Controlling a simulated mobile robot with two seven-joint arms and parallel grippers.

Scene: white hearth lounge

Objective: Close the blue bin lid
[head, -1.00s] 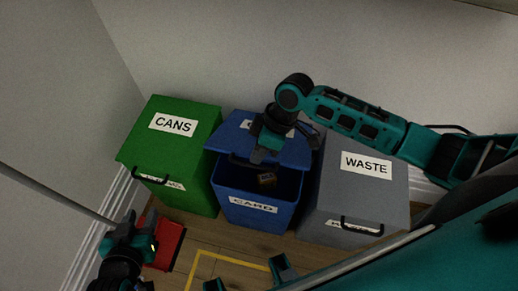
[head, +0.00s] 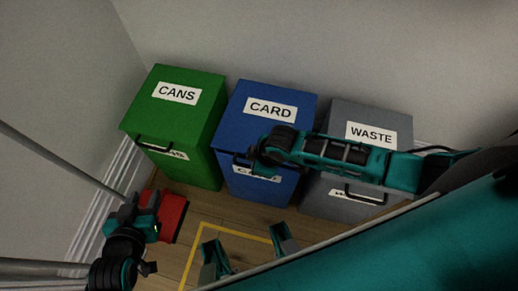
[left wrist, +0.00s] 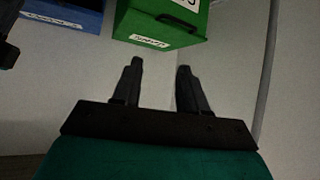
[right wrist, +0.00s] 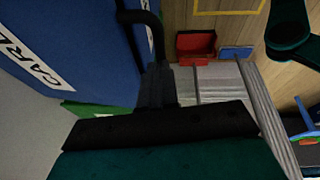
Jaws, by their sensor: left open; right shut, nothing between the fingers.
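The blue bin (head: 230,170), labelled CARD, stands between two other bins. Its blue lid (head: 245,127) lies down flat over the opening, and no inside shows in the head view. My right gripper (head: 247,166) is shut and empty at the front of the blue bin, near the lid's front edge; it partly hides the front label. In the right wrist view its fingers (right wrist: 156,86) are beside the black handle (right wrist: 155,30); I cannot tell whether they touch. My left gripper (head: 145,208) is open and empty at the lower left, away from the blue bin.
A green CANS bin (head: 205,105) stands to the left and a grey WASTE bin (head: 340,115) to the right, both with lids down. A red tray (head: 174,216) lies on the floor by my left gripper. Yellow tape (head: 245,231) marks the wooden floor.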

